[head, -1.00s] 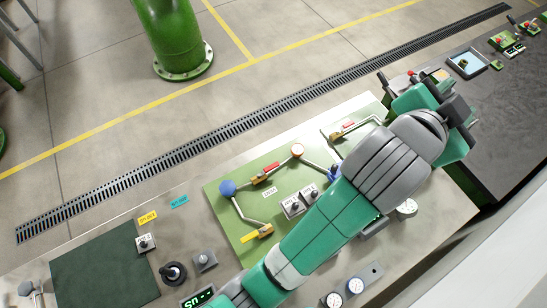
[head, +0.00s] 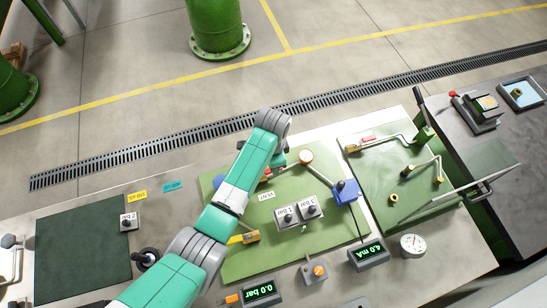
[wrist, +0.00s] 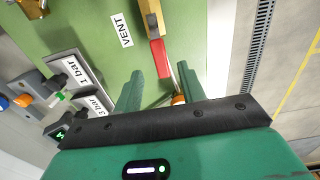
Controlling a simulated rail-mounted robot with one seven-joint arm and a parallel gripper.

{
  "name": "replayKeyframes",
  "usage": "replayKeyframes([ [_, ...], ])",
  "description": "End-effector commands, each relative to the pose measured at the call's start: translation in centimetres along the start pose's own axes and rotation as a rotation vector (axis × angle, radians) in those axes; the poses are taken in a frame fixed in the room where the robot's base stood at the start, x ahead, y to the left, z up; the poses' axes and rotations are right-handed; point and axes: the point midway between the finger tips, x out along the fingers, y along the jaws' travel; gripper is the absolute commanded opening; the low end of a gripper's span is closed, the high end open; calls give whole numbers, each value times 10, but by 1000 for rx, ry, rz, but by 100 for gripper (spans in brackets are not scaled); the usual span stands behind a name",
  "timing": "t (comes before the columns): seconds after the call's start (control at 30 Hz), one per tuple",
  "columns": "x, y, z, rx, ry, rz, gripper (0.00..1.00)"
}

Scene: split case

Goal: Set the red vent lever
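The red vent lever (wrist: 158,58) sits on a brass valve (wrist: 153,18) on a green panel, beside the VENT label (wrist: 122,30) in the wrist view. In the head view my arm hides most of this lever, while the VENT label (head: 267,195) shows just below it. My gripper (wrist: 162,88) is open. Its two fingers are spread over the panel, with the near end of the lever appearing between them in the wrist view. I cannot tell how far above the lever the fingertips are. No contact is visible. In the head view the gripper is largely hidden behind my arm.
Two bar-labelled grey switch boxes (head: 298,212) and a blue fitting (head: 346,192) lie close right. A yellow-handled valve (head: 243,238) is lower left. A second red lever (head: 368,138) sits on the right panel. A dark mat (head: 82,245) at left is bare.

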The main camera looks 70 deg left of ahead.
Motion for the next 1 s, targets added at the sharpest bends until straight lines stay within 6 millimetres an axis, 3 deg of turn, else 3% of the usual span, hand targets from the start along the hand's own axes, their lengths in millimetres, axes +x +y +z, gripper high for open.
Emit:
replayKeyframes([
  [0.2, 32, 0, 0, 0, 0, -1, 40],
  [0.53, 37, 0, 0, -1, 2, -2, 40],
  [0.73, 37, 0, -1, -1, 2, -2, 1],
  [1.0, 37, -1, 0, -9, 2, -2, 0],
])
